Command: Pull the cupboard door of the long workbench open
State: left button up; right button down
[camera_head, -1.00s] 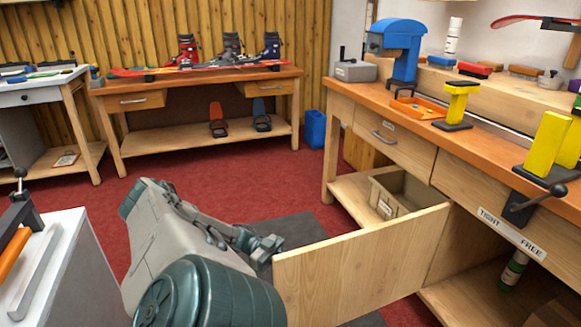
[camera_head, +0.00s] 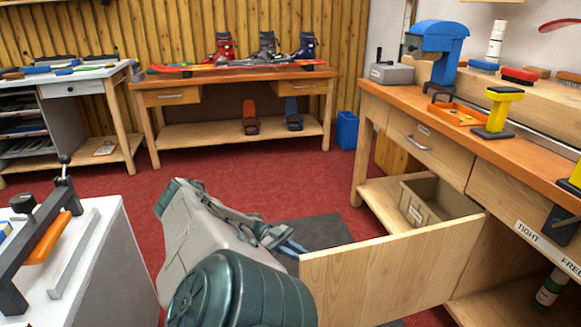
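The cupboard door (camera_head: 385,275) of the long workbench (camera_head: 440,150) stands swung well out from the bench front, its plain wooden face towards me. Its right end meets the bench and its free edge is at the left. The open bay behind it shows a grey-brown bin (camera_head: 428,205) on the lower shelf. My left gripper (camera_head: 288,243) is at the door's free edge, on the far side of the panel. Its fingertips are small and partly hidden, so I cannot tell whether they touch the door. No door handle shows. My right gripper is not in view.
A white-topped cabinet (camera_head: 95,285) with a clamp stands close at the left. Red carpet (camera_head: 240,170) is clear between it and the back bench (camera_head: 165,83). A dark mat (camera_head: 322,231) lies by the door. A green bottle (camera_head: 550,288) stands in the nearer bay.

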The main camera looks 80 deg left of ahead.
pick_arm(q)
jog(key=shift+v, duration=1.8)
